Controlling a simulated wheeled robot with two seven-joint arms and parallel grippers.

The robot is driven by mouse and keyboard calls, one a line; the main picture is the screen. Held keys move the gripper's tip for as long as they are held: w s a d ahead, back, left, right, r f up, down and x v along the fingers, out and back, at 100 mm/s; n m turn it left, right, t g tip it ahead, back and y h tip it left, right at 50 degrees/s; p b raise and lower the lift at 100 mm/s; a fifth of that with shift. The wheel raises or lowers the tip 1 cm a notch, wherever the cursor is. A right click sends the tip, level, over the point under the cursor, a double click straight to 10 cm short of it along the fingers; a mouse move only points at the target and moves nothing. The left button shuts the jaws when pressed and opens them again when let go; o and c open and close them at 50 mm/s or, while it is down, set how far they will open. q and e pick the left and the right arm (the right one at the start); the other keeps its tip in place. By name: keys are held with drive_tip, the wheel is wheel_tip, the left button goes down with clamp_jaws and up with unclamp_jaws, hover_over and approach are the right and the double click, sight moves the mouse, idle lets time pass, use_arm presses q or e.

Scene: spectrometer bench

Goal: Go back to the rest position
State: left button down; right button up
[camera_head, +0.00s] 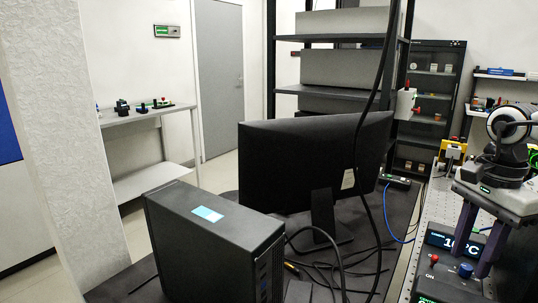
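My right gripper (472,259) shows at the right edge of the head view, with its grey body above and two dark purple fingers pointing down. The fingers are apart and I see nothing held between them. It is above or in front of a dark instrument box (440,268) with a lit temperature display, a red knob and a blue knob. I cannot tell whether the fingertips touch the box. My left gripper is not in view.
A black monitor (290,160) and a black computer case (205,240) stand on a dark table, with loose cables around them. A perforated bench (432,205) lies at right. Shelves (345,90) stand behind. A white pillar (75,130) rises at left.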

wheel_tip(320, 180, up, 9)
wheel_tip(320, 180, down, 10)
drive_tip(key=shift+s+r, duration=0.1)
drive_tip(key=shift+f+m, duration=0.3)
drive_tip(key=shift+f, duration=0.1)
drive_tip(key=m, duration=0.4)
drive_tip(key=shift+r, duration=0.1)
drive_tip(key=m+p, duration=0.1)
drive_tip(key=m, duration=0.3)
drive_tip(key=shift+m, duration=0.3)
drive_tip(key=m+p, duration=0.2)
drive_tip(key=m, duration=0.1)
drive_tip(key=shift+r, duration=0.15)
drive_tip(key=shift+m+p, duration=0.55)
drive_tip(key=shift+m, duration=0.05)
drive_tip(key=shift+m+p, duration=0.8)
drive_tip(key=shift+m, duration=0.2)
drive_tip(key=shift+r, duration=0.35)
drive_tip(key=shift+r+b, duration=0.5)
drive_tip(key=shift+r, duration=1.7)
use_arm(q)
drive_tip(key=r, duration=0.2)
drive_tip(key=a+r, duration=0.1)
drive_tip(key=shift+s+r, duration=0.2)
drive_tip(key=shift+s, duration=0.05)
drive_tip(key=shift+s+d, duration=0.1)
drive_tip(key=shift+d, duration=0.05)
use_arm(e)
drive_tip(key=shift+f, duration=0.1)
